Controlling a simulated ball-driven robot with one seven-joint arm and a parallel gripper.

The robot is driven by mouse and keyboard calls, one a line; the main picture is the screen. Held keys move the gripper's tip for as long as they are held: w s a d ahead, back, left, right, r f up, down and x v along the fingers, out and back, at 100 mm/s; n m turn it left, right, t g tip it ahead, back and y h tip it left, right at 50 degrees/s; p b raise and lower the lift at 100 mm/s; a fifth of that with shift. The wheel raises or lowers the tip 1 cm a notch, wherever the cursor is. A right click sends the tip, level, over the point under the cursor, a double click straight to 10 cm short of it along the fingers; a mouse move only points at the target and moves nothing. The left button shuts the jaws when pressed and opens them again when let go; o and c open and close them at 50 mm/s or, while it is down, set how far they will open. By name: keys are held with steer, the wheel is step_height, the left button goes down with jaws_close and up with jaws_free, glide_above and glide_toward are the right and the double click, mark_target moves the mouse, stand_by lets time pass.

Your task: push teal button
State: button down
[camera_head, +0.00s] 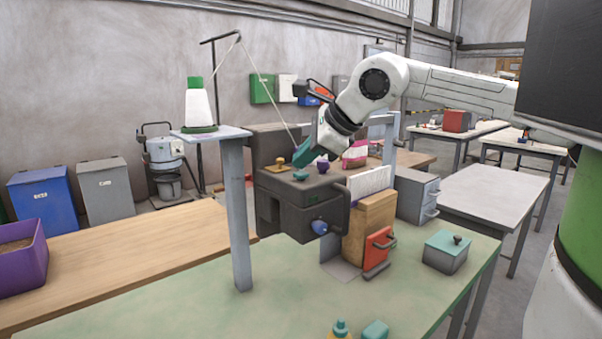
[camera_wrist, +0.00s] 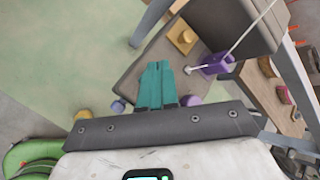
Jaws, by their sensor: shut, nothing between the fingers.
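The dark grey machine (camera_head: 277,197) stands on the pale green table. A small teal button (camera_head: 300,175) shows on its top face in the head view, near the front edge. My gripper (camera_head: 303,155) has teal fingers, shut with nothing between them, pointing down over the machine's top. In the head view the fingertips appear just above and behind the teal button; I cannot tell whether they touch anything. In the wrist view my gripper (camera_wrist: 155,66) lies over the machine's top (camera_wrist: 140,75), and I cannot make out the teal button, which may be hidden by the fingers.
A yellow piece (camera_head: 280,166) and a purple knob (camera_head: 322,165) sit close by on the machine's top. A blue knob (camera_head: 319,227) sticks out in front. Thread runs from a white cone (camera_head: 200,105) towards the machine. A grey box (camera_head: 446,252) stands at right.

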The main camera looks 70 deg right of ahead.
mark_target(304, 173)
steer(key=shift+f+b, duration=0.45)
stand_by(0.5)
steer(key=shift+r, duration=0.1)
steer(key=shift+r+p, duration=0.45)
steer(key=shift+r, duration=0.45)
steer(key=shift+r, duration=0.1)
steer(key=shift+r+p, duration=1.5)
steer(key=shift+r, duration=1.4)
